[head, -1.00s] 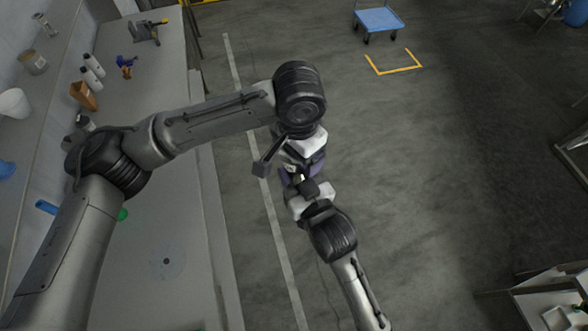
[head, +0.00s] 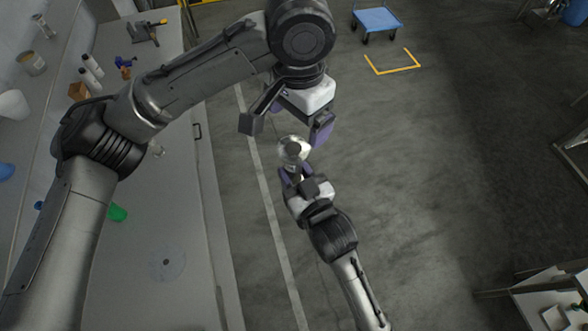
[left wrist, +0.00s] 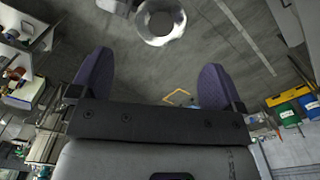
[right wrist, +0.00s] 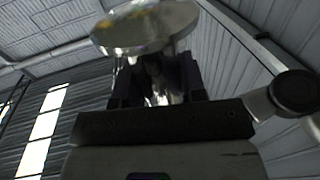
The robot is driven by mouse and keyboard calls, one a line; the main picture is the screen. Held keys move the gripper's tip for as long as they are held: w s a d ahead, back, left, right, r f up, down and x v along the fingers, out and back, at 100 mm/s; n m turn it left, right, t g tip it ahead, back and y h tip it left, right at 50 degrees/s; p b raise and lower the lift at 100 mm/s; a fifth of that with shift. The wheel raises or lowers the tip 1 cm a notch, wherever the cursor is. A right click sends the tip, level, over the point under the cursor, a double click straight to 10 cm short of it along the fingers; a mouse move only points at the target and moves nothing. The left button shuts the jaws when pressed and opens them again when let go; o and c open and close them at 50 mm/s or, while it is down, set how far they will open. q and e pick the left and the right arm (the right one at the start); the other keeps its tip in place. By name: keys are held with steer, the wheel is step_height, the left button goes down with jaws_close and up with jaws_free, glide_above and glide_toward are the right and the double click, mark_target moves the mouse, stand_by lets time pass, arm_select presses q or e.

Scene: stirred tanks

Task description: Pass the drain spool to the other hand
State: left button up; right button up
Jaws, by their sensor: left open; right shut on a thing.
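The drain spool is a shiny metal piece with a round flange (head: 293,150), held over the floor in the middle of the head view. My right gripper (head: 291,178) is shut on its lower part, with the flange standing out beyond the fingertips. In the right wrist view the flange (right wrist: 146,27) shows wide above the fingers. My left gripper (head: 285,130) is open and empty, just above and apart from the spool in the head view. In the left wrist view the spool's ring-shaped end (left wrist: 160,20) lies beyond the two purple finger pads, near the top edge.
A long grey bench (head: 160,215) on the left carries bottles, a green cup (head: 117,212) and tools. A blue cart (head: 377,20) stands on the floor at the back. A table (head: 550,295) is at the lower right. The floor around the grippers is clear.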

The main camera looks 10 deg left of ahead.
arm_select(q)
steer(key=shift+s+d+r, duration=0.1)
steer(key=shift+r, duration=0.1)
steer(key=s+d+f+m+g+h, duration=0.1)
steer(key=s+d+f+g+h, duration=0.1)
steer(key=s+f+g, duration=0.3)
steer(key=s+d+f+g+h, duration=0.1)
steer(key=s+d+f+h, duration=0.15)
steer(key=s, duration=0.45)
steer(key=s+a+f+n+h, duration=0.3)
steer(key=s+a+f+h, duration=0.35)
steer(key=s+f, duration=0.55)
steer(key=a+f+n+t+y, duration=0.4)
steer(key=f+t, duration=0.3)
steer(key=f, duration=0.4)
steer(key=s+a+f+t+y, duration=0.1)
steer(key=s+a+f+y, duration=0.1)
steer(key=a, duration=0.4)
steer(key=s+a+f+t+y, duration=0.1)
steer(key=a+f+y, duration=0.2)
steer(key=a, duration=0.3)
steer(key=shift+s+a+f+t+y, duration=0.3)
steer(key=shift+s+a+f+y, duration=0.1)
steer(key=shift+y, duration=0.5)
